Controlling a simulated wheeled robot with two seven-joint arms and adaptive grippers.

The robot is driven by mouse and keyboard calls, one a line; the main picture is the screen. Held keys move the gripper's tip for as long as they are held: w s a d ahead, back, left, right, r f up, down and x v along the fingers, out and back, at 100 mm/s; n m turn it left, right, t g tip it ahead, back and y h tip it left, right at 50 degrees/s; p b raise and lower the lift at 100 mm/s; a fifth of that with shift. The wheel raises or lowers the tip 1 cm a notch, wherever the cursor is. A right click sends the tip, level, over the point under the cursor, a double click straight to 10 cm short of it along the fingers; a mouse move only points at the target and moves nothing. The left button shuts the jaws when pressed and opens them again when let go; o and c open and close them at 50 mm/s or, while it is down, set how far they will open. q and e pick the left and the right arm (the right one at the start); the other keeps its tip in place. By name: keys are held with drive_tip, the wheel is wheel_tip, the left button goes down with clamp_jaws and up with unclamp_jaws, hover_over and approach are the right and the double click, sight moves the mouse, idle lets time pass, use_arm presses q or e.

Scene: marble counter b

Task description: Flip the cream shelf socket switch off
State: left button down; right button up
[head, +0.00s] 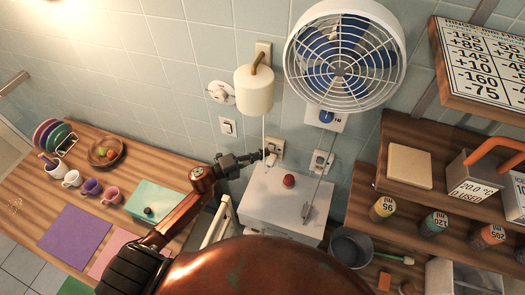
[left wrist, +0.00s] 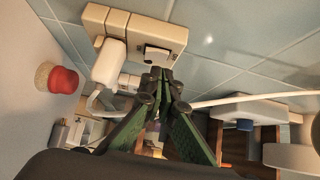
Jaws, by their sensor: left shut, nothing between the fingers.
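A cream socket (head: 275,144) is on the tiled wall just above the white box, with a white plug below it. In the left wrist view the cream socket (left wrist: 118,24) is large, with the white plug (left wrist: 108,62) in its left part and a pale rocker switch (left wrist: 158,54) at its right. My left gripper (head: 263,155) is at the socket; its shut, empty fingertips also show in the left wrist view (left wrist: 158,74), right at the rocker's lower edge. I cannot tell whether they touch it, nor which way the rocker is set. My right gripper is not in view.
The white box (head: 277,198) with a red button (head: 289,181) stands below the socket. Another socket (head: 321,161) is to the right, a wall switch (head: 228,126) to the left. A white fan (head: 345,55) and cream cylinder (head: 254,90) hang above; a cord runs down beside my gripper.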

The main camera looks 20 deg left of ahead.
use_arm(q)
drive_tip(key=s+d+r+b+v, duration=0.1)
drive_tip(key=b+v, duration=0.1)
drive_tip(key=v, duration=0.9)
drive_tip(key=shift+s, duration=0.25)
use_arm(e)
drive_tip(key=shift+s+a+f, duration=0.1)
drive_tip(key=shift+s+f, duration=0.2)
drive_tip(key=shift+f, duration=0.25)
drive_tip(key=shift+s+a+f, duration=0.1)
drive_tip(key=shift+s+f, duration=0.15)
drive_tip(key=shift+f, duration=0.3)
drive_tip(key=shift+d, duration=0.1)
